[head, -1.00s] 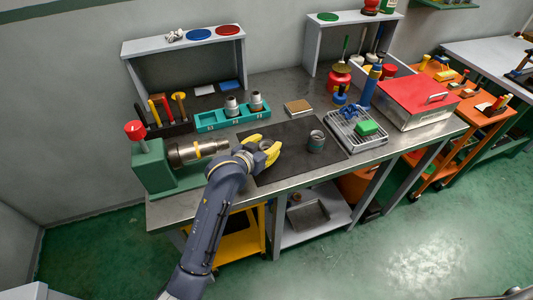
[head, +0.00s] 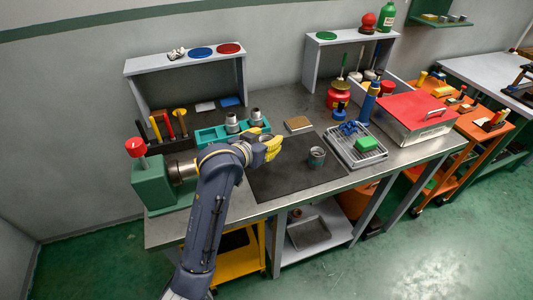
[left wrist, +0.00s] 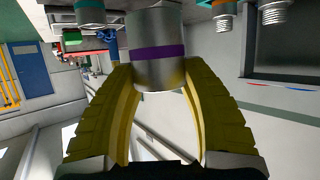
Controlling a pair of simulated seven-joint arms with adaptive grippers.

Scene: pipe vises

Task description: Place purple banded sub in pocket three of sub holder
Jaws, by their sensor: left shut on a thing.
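The purple banded sub (left wrist: 158,52) is a silver cylinder with a purple band, held between the yellow fingers of my left gripper (left wrist: 160,85) in the left wrist view. In the head view my left gripper (head: 270,147) is at the back-left part of the black mat, just in front of the right end of the teal sub holder (head: 206,137). The held sub is mostly hidden there. Two silver subs (head: 231,122) (head: 255,115) stand in the holder's middle and right pockets; its left part looks empty. Pocket numbers are not readable. My right gripper is out of view.
A grey cup-like part (head: 316,156) stands on the black mat (head: 290,178). A green vise (head: 160,185) is at the left. A wire tray (head: 352,146) with a green block and a red-lidded box (head: 413,116) are to the right.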

